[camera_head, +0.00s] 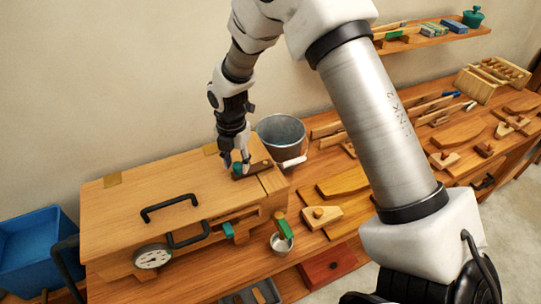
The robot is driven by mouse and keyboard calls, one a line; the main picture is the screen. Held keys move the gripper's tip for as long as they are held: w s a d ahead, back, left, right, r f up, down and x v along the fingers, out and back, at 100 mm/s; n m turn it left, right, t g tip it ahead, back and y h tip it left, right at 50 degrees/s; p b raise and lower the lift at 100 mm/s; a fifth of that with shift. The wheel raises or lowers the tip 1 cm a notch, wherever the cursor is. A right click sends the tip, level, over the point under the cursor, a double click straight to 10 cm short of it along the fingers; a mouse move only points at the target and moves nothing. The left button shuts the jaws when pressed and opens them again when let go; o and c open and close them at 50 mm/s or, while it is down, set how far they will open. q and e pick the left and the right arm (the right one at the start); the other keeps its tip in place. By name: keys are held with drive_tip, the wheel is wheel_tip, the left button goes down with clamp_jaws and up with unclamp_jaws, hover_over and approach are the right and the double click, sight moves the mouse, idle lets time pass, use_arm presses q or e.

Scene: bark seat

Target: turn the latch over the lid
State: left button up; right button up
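A long wooden box (110,215) stands on the bench at the left, with its flat lid (150,182) down. A black handle (169,206) is on the lid. A dark latch bar (258,167) lies near the lid's right end. A small teal part shows at the bar's left end, between my fingers. My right gripper (237,167) points down from above at that teal part. Its fingers partly hide it, and I cannot tell whether they grip it. My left gripper is not in view.
A metal bucket (281,138) stands close behind the latch end. A dial gauge (152,256) and a second black handle (189,236) are on the box front. A small metal cup (281,244) and wooden pieces lie at the right. A blue bin (38,250) is at the left.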

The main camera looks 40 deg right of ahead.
drive_tip(key=shift+r, duration=0.1)
drive_tip(key=shift+r, duration=4.45)
